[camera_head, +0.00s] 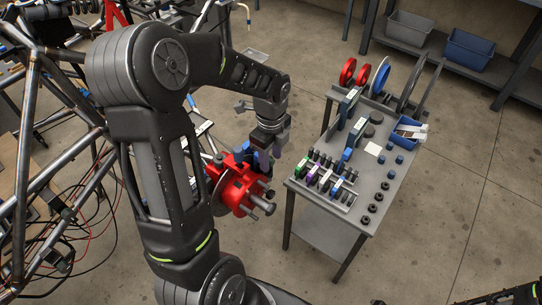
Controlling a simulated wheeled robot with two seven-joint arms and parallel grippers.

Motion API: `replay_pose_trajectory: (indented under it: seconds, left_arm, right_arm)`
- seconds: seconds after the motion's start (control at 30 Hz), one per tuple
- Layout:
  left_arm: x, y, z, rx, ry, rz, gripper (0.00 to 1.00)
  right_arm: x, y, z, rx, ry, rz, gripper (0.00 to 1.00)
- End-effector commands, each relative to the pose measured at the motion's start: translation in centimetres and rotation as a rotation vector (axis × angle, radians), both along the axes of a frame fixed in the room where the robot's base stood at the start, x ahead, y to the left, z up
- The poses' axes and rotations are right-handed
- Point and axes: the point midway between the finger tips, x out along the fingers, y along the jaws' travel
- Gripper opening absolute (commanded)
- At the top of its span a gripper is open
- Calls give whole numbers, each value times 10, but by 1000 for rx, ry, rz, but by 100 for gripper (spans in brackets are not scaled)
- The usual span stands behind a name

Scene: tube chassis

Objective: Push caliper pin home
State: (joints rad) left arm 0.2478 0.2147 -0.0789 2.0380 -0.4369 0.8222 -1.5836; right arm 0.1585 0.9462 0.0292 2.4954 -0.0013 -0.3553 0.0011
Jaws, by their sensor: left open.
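The red brake caliper (232,186) sits on the hub at the right side of the tube chassis (22,160), with the grey edge of a disc (218,190) beside it. Several dark, round-ended pins or studs (262,205) stick out of its right side. I cannot tell which one is the caliper pin or how deep it sits. My left gripper (264,158) points down at the caliper's upper right and is open. Its fingertips partly overlap the caliper in the picture, and contact cannot be told.
A grey table (330,215) to the right holds a rack of coloured parts (325,178), discs, and a blue bin (408,130). A shelf with a grey bin (409,28) and a blue bin (469,49) stands behind. Loose cables (75,235) lie at left.

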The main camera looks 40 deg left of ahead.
Motion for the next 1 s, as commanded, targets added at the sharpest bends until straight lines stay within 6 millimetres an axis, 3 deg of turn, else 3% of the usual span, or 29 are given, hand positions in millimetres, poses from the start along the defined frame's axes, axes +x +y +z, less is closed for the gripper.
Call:
replay_pose_trajectory:
  seconds: [0.27,0.73,1.0]
  left_arm:
    - [0,-1,6,0,-1,0,41]
    - [0,0,72,0,-2,0,41]
    - [0,0,78,-1,0,0,41]
  right_arm:
    - [0,0,0,0,0,0,41]
    - [0,0,-3,0,0,0,41]
    - [0,0,-2,0,0,0,41]
